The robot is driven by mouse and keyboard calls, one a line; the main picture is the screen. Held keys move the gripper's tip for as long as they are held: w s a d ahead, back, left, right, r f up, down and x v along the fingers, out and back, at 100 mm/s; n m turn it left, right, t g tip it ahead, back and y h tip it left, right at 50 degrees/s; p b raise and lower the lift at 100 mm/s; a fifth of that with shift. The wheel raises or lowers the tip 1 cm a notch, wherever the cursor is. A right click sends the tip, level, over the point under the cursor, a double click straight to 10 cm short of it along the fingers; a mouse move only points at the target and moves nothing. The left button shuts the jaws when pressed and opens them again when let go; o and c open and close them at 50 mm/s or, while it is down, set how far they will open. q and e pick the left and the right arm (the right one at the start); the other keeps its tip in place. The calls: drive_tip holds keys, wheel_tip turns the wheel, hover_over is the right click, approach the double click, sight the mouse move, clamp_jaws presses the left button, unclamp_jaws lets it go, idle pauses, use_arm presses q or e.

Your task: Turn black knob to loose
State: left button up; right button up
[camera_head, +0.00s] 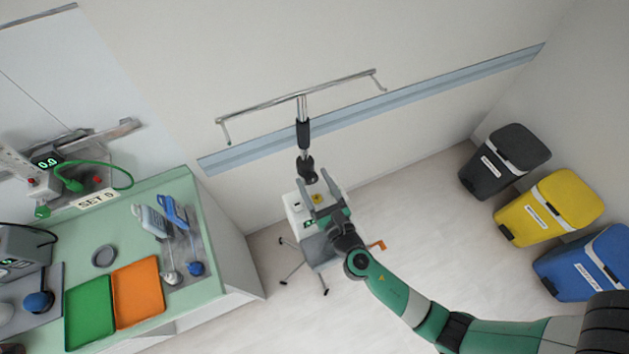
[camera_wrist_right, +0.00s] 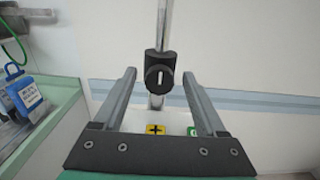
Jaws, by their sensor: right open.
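The black knob (camera_wrist_right: 160,77) is a round knob with a white upright line on its face, on a black collar on a metal pole. It shows in the right wrist view between and beyond my right gripper's fingers. In the head view the knob and collar (camera_head: 306,169) sit low on the pole, just above a white box. My right gripper (camera_head: 315,190) is open and empty, close to the knob; the fingers also show in the right wrist view (camera_wrist_right: 158,82). They stand on either side of the knob in that picture, apart from it. My left gripper is not in view.
The pole (camera_head: 302,107) carries a crossbar with hooks near the wall. Below is a white box (camera_head: 297,208) on a wheeled stand. A green counter (camera_head: 212,262) with trays and devices stands left. Black, yellow and blue bins stand right. Open floor lies between.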

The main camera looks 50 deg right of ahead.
clamp_jaws()
drive_tip(key=shift+m, duration=0.3)
drive_tip(key=m+b, duration=0.2)
drive_tip(key=m, duration=0.3)
drive_tip(key=shift+d, duration=0.1)
drive_tip(key=m+b, duration=0.3)
drive_tip(key=m, duration=0.3)
drive_tip(key=shift+f+m, duration=0.15)
drive_tip(key=shift+m, duration=0.15)
drive_tip(key=m+b, duration=0.3)
drive_tip(key=m, duration=0.3)
drive_tip(key=shift+f, duration=0.15)
drive_tip(key=m+b, duration=0.3)
drive_tip(key=m, duration=0.2)
drive_tip(key=shift+m, duration=0.4)
